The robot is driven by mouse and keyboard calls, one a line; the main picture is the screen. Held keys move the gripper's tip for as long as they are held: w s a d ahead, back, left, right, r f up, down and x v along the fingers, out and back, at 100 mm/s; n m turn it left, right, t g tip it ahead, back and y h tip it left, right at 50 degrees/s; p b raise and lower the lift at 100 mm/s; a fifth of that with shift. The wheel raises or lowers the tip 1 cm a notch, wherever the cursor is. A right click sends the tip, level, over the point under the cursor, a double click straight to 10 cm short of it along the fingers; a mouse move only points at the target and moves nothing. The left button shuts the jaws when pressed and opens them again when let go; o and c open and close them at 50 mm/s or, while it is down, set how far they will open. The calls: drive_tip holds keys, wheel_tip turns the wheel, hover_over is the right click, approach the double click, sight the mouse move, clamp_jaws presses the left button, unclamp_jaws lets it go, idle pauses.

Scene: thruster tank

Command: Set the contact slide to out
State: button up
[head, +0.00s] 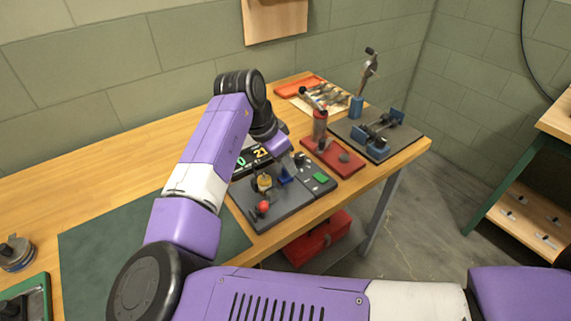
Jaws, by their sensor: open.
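A dark grey panel (268,217) lies near the table's front edge. It carries a red ball knob (262,207), a yellow part (264,183), a blue block (285,176) and a green block (320,178). A black display (251,158) with lit digits stands at its back, partly behind my arm. I cannot tell which part is the contact slide, or its position. My gripper (297,161) is open above the panel's back right area, near the blue block. Its fingers are small and partly hidden by my wrist, and I see nothing held.
A red base (333,160) with an upright cylinder (320,124) stands just right of the panel. The dark green mat (110,255) at left has free room.

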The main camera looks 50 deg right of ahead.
sight(276, 186)
drive_tip(key=v, duration=0.6)
drive_tip(key=shift+r, duration=0.25)
